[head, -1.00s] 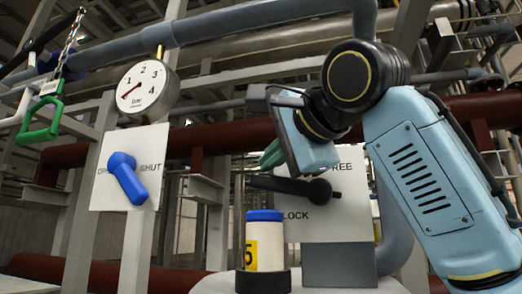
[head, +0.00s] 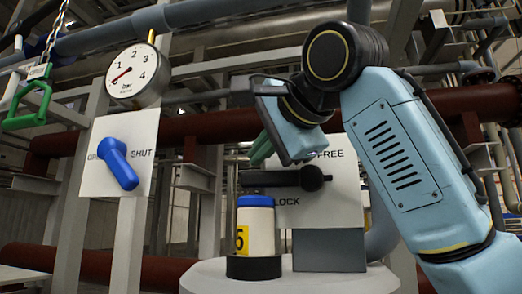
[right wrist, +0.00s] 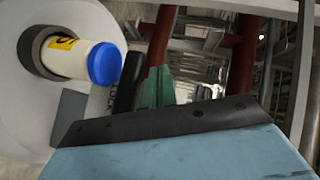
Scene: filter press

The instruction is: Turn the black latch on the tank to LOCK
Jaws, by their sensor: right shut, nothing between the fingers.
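The black latch (head: 285,178) is on a pale plate (head: 345,205) above the tank (head: 205,280). Its round hub is at the right and its bar points left, about level. FREE is printed above right of the hub, LOCK below the bar. My right gripper (head: 261,149) is shut and empty, its green fingers just above the bar's left part. In the right wrist view the fingers (right wrist: 157,88) are beside the dark latch bar (right wrist: 127,90); I cannot tell whether they touch. My left gripper is out of view.
A white bottle with a blue cap (head: 255,228) stands in a black holder on the tank, close below the latch. At the left are a blue valve handle (head: 118,163) on a plate, a pressure gauge (head: 136,76) and a green hanging handle (head: 32,105). Pipes run behind.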

